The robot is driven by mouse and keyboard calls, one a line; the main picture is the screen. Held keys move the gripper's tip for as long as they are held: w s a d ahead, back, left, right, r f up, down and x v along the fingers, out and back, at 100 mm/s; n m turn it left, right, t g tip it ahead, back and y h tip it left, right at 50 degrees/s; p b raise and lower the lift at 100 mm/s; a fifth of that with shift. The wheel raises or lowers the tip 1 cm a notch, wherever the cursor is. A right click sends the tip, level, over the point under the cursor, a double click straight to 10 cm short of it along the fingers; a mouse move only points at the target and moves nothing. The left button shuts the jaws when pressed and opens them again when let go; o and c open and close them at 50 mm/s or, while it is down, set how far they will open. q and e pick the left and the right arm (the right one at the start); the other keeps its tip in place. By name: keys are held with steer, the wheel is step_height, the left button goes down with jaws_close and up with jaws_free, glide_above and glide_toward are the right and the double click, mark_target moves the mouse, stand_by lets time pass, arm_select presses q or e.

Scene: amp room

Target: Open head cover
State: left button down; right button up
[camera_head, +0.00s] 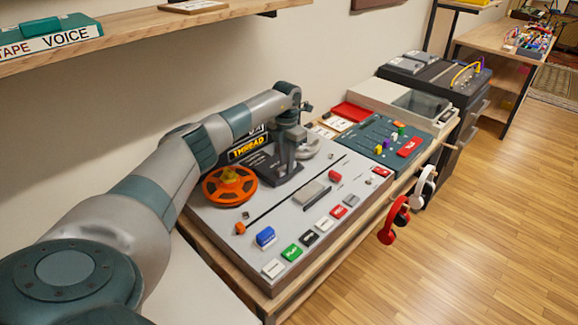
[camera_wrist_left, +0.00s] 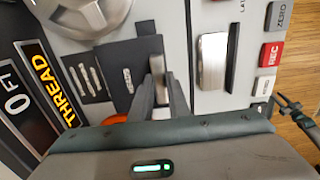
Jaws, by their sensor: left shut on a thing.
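The tape machine (camera_head: 310,225) has a light grey deck. Its dark head cover (camera_head: 262,164) lies between the orange reel (camera_head: 229,186) and the grey metal reel (camera_head: 308,150); it also shows in the left wrist view as a dark panel (camera_wrist_left: 118,58) with small slotted parts beside it. My left gripper (camera_head: 285,165) points down over this cover, and its fingers (camera_wrist_left: 160,88) are shut on a small tab at the cover's edge. The fingers hide part of the tab, so I cannot tell how far the cover is tilted.
A black sign reading THREAD (camera_head: 250,146) stands behind the cover. Several coloured buttons (camera_head: 310,238) line the deck's front. Red headphones (camera_head: 394,220) hang off the front edge. A wooden shelf (camera_head: 140,38) runs above my left arm. Wooden floor lies open at right.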

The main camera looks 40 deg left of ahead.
arm_select(q)
steer(key=c, duration=1.7)
jaws_free()
steer(key=shift+r, duration=0.15)
